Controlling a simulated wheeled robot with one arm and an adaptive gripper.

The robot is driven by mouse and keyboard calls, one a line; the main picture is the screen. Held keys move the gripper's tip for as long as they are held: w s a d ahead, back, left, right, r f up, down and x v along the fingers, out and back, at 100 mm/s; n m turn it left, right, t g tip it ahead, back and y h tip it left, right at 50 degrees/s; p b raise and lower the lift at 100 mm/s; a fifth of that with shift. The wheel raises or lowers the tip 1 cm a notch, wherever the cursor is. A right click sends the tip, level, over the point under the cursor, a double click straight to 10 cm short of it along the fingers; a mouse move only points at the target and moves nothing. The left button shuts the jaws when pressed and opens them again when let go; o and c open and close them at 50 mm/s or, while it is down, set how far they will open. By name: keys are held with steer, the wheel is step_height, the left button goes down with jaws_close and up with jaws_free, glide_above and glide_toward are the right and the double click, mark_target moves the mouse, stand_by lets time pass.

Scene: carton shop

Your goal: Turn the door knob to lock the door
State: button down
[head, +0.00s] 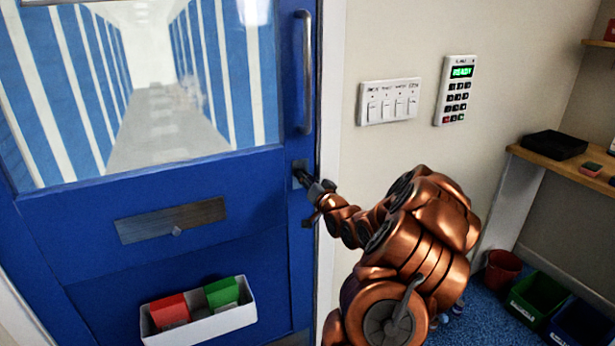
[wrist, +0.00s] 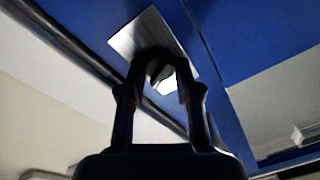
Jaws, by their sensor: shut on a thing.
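The blue door (head: 270,220) fills the left of the head view and appears closed against its white frame. My gripper (head: 304,177) is at the door's right edge, below the long vertical handle. In the wrist view my gripper (wrist: 160,68) has its two dark fingers closed around the door knob (wrist: 165,82), in front of a square metal plate (wrist: 140,32). Only a bright part of the knob shows between the fingers; the rest is dark or hidden. The head view does not show the knob clearly. I cannot tell its turn angle.
A vertical pull handle (head: 304,72) is above my gripper. A white bin (head: 205,325) with red and green items hangs low on the door. A switch panel (head: 389,101) and a keypad (head: 456,90) reading READY are on the wall. Shelves and bins stand at right.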

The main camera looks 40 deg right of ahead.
steer(key=m, duration=0.5)
steer(key=shift+r+h, duration=0.1)
steer(key=shift+h, duration=0.2)
steer(key=shift+m, duration=0.3)
steer(key=c, duration=0.8)
jaws_free()
steer(key=shift+v, duration=6.1)
